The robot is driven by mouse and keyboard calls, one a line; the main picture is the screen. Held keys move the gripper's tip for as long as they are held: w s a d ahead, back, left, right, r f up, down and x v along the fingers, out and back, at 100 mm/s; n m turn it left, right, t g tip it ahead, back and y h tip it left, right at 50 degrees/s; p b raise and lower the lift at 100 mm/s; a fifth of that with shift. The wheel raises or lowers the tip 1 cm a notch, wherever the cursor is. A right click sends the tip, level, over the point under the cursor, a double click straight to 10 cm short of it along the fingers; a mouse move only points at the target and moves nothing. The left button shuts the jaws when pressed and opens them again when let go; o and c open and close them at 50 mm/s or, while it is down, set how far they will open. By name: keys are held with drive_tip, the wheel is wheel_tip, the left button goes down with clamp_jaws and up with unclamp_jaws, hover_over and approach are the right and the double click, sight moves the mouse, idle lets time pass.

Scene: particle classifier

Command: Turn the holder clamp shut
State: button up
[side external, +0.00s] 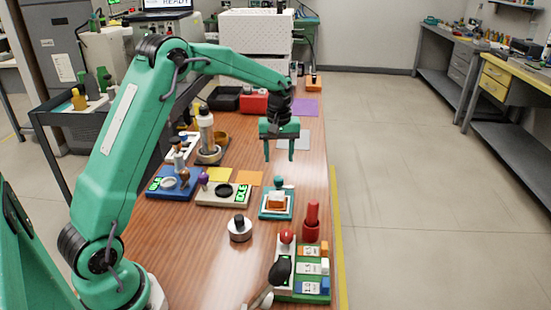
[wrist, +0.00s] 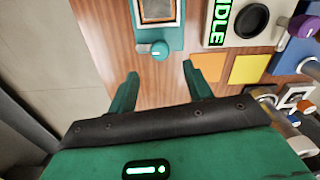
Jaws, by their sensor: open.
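The teal holder (side external: 277,207) sits on the wooden bench with a framed orange-brown piece in it. Its clamp appears to be the teal knob (side external: 279,183) at the holder's far edge. In the wrist view the clamp knob (wrist: 158,50) has a pale grey part on its side, and the holder (wrist: 174,38) is partly cut off at the top. My gripper (side external: 279,156) is open and empty, pointing down above the bench just beyond the knob. In the wrist view my fingertips (wrist: 160,72) are spread apart just short of the knob, not touching it.
Left of the holder stands a pale device (side external: 222,194) with a dark round well and a green IDLE display (wrist: 220,22). Yellow and orange squares (side external: 249,178) lie beyond it. A red bottle (side external: 311,222) stands closer, near the bench's right edge. A grey-white knobbed weight (side external: 240,230) stands nearer too.

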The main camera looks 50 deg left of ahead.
sight(279, 177)
drive_tip(key=shift+f, duration=0.1)
drive_tip(key=shift+f, duration=3.75)
drive_tip(key=c, duration=1)
